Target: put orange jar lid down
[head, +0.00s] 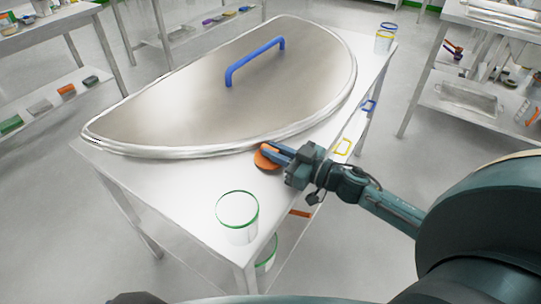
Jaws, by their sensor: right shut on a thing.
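The orange jar lid (264,162) is a flat orange disc near the right edge of the white table, beside the rim of the large metal cover. My right gripper (275,154) is shut on the lid, and its fingers hide part of it. I cannot tell whether the lid touches the table top. My left gripper is not in view.
A large half-round metal cover (190,95) with a blue handle (255,58) fills most of the table (165,185). A clear jar with a green rim (237,218) stands at the near corner.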

